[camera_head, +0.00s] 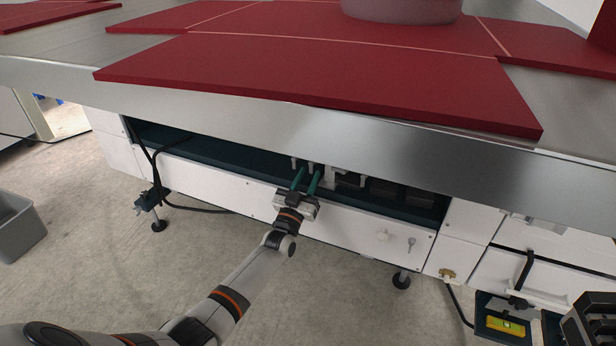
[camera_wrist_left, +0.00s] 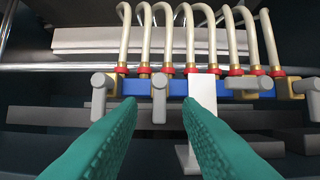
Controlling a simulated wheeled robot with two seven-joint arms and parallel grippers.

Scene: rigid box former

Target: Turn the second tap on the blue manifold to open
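The blue manifold (camera_wrist_left: 145,87) runs across the left wrist view, with several curved pale pipes rising from it through red collars. Grey tap handles sit along it. The first tap (camera_wrist_left: 103,95) is at the left. The second tap (camera_wrist_left: 160,98) has its handle pointing down. A tap (camera_wrist_left: 249,83) further right has its handle lying sideways, and another tap (camera_wrist_left: 306,86) is at the right end. My left gripper (camera_head: 308,178) is open inside the machine's front opening. Its green fingers (camera_wrist_left: 160,110) stand either side of the second tap's handle, with visible gaps.
A steel top (camera_head: 380,132) with red panels (camera_head: 330,75) overhangs the opening. The white front panel (camera_head: 235,195) lies below it. A pale upright plate (camera_wrist_left: 201,97) stands just right of the second tap. A grey bin (camera_head: 18,230) is on the floor at left.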

